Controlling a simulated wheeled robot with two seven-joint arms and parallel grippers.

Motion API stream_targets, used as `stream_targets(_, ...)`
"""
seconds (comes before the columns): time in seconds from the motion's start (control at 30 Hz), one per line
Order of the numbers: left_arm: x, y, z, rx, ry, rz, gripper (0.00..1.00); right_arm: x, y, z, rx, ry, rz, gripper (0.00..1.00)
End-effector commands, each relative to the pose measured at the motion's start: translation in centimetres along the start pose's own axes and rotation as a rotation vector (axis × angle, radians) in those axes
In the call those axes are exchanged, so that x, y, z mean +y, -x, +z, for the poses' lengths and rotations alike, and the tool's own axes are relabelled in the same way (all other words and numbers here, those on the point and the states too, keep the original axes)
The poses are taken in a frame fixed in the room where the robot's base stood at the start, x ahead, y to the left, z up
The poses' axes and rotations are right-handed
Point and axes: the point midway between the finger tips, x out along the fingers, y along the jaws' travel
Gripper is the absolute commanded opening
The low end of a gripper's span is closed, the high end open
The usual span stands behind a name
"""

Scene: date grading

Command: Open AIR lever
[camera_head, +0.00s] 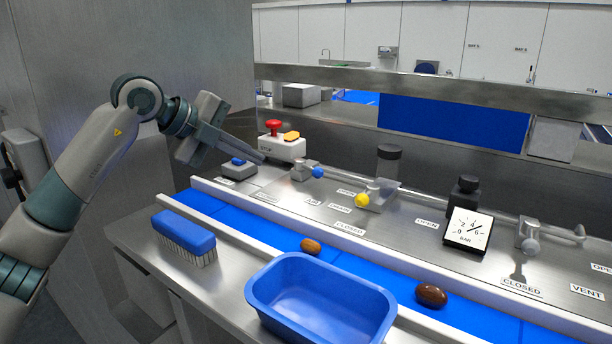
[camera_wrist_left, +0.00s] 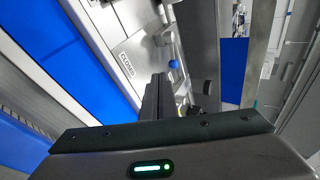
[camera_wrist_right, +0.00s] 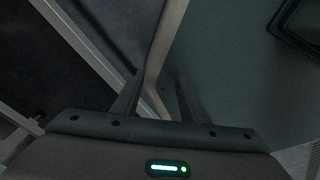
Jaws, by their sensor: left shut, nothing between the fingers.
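The AIR lever is a small metal valve handle (camera_head: 303,170) with a blue knob (camera_head: 317,172), standing on the steel panel behind the AIR label (camera_head: 312,202). Its blue knob also shows in the left wrist view (camera_wrist_left: 174,65), just beyond my fingertips. My left gripper (camera_head: 262,158) is shut and empty, reaching in from the left. Its tips are left of the AIR lever and apart from it in the head view. My right gripper (camera_wrist_right: 157,95) shows only in its own wrist view, with its fingers apart and nothing between them.
A red-button box (camera_head: 281,145) and a blue-button box (camera_head: 238,168) stand near the left fingertips. A yellow-knobbed lever (camera_head: 363,200), a dark bottle (camera_head: 463,195) and a gauge (camera_head: 467,232) stand to the right. A brush (camera_head: 184,232) and blue tub (camera_head: 320,300) are in front.

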Motion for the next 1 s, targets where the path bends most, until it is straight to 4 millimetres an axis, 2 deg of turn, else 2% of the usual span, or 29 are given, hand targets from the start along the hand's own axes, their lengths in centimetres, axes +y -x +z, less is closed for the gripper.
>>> stream_targets(0.07,0.5,-0.3,0.0,-0.001,0.000,0.000,0.00,0.1,-0.6,0.1,0.001,0.001,0.001,0.40)
stream_targets(0.47,0.4,-0.3,0.0,0.000,0.000,0.000,0.00,0.6,-0.4,0.3,-0.002,0.003,0.006,0.40)
stream_targets(0.63,0.3,-0.9,0.0,0.001,0.001,0.000,0.00,0.7,-0.1,0.3,-0.003,0.004,0.007,0.40)
stream_targets(0.87,0.2,-3.4,-0.1,0.002,0.000,0.002,0.00,0.9,1.1,0.6,-0.014,0.005,0.009,0.40)
stream_targets(1.0,0.1,-5.7,-0.1,0.002,0.001,0.001,0.00,1.0,2.2,0.6,-0.016,0.005,0.010,0.40)
